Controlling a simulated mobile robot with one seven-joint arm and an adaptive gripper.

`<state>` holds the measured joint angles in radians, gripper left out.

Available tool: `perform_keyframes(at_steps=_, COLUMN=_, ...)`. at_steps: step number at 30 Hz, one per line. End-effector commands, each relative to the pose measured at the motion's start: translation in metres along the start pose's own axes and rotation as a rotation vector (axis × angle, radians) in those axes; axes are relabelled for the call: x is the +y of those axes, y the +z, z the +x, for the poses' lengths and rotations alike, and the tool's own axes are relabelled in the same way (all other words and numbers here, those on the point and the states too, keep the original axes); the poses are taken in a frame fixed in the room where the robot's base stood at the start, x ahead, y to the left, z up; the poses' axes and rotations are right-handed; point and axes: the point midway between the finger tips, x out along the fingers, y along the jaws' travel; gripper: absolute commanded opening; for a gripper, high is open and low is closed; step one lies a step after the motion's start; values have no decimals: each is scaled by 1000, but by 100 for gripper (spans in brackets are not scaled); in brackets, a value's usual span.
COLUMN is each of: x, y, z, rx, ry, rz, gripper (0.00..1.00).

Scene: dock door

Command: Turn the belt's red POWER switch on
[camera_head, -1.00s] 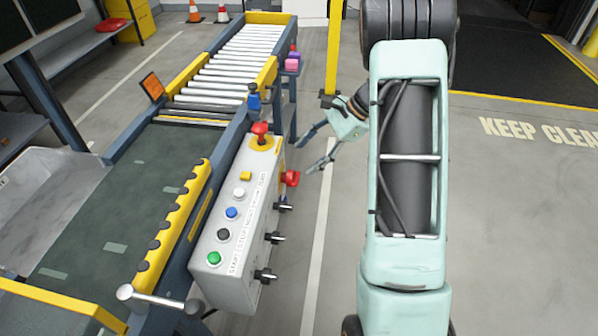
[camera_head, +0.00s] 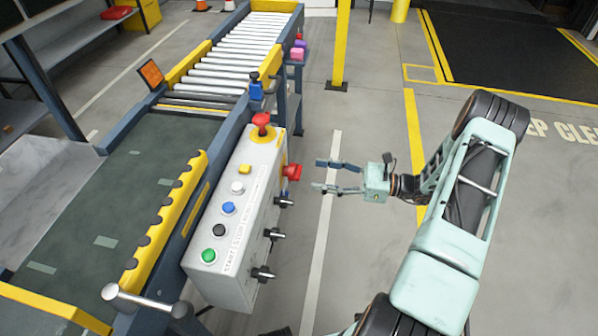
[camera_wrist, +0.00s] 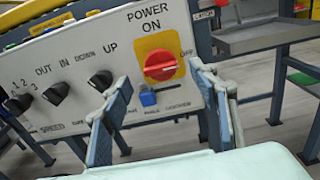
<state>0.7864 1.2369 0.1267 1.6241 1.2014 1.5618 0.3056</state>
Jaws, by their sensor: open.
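The red POWER switch (camera_wrist: 160,66) is a round knob on a yellow plate in the wrist view, with ON printed above it and OFF to its right. Its grip bar lies roughly crosswise, pointing towards OFF. In the head view the switch (camera_head: 292,172) sticks out from the right side of the grey control box (camera_head: 232,262). My gripper (camera_head: 316,175) is open and empty just right of the switch, pointing at it with a small gap. In the wrist view my gripper's fingers (camera_wrist: 162,78) stand apart, to the left and right below the knob.
Black selector knobs (camera_wrist: 101,80) sit left of the switch, and a blue slider (camera_wrist: 148,97) is just below it. A red mushroom button (camera_head: 262,120) and several coloured buttons are on the box top. The roller conveyor (camera_head: 240,55) extends behind.

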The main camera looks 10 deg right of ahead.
Motion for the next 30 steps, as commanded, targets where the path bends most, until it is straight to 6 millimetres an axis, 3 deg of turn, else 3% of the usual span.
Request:
perform_keyframes(at_steps=3, x=1, y=-1, z=25, rx=1, ry=3, rz=2, gripper=55)
perform_keyframes(at_steps=9, x=1, y=-1, z=55, rx=2, ry=3, rz=0, gripper=55)
perform_keyframes(at_steps=15, x=0, y=-1, z=67, rx=3, ry=1, rz=0, gripper=55)
perform_keyframes(at_steps=23, x=0, y=-1, z=68, rx=3, ry=1, rz=0, gripper=55)
perform_keyframes(at_steps=30, x=0, y=-1, z=68, rx=3, ry=1, rz=0, gripper=29)
